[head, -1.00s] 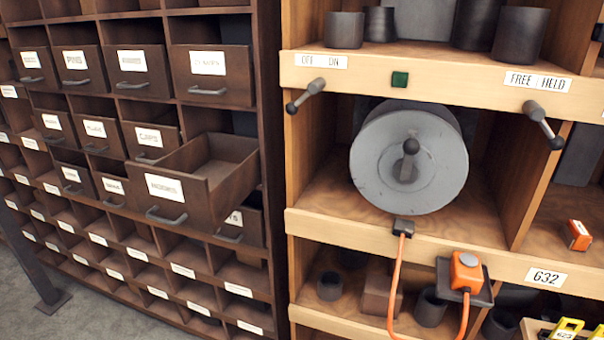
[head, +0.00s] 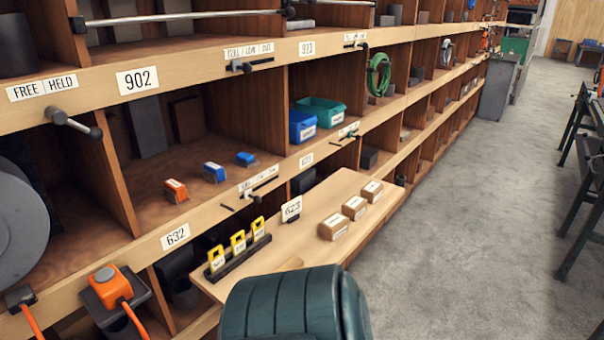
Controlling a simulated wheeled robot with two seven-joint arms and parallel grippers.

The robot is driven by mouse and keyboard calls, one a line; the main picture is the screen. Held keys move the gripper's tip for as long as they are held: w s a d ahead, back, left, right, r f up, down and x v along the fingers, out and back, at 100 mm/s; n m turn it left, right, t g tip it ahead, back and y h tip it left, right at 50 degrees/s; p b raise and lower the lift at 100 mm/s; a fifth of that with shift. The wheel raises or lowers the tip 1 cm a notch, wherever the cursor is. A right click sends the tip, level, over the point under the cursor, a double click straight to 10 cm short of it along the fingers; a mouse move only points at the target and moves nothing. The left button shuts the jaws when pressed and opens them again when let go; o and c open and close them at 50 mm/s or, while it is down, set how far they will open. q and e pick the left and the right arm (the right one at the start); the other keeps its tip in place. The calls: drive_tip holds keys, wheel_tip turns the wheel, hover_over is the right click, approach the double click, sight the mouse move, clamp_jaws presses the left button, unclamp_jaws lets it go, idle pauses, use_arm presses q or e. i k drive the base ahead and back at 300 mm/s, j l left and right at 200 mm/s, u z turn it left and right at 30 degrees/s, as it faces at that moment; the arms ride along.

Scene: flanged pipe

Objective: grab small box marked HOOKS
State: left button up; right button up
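Three small brown cardboard boxes sit in a row on a light wooden pull-out board (head: 278,238) in the head view. They are the near box (head: 333,227), the middle box (head: 354,208) and the far box (head: 372,191). Each has a white label, but the print is too small to read, so I cannot tell which is marked HOOKS. Neither of my grippers is in view.
Small orange and blue boxes (head: 214,172) and blue and green bins (head: 318,112) sit on the shelf behind. Open grey floor (head: 480,220) lies to the right.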

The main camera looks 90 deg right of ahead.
sight(331, 228)
drive_tip(key=z, duration=3.15)
drive_tip(key=i, duration=0.8)
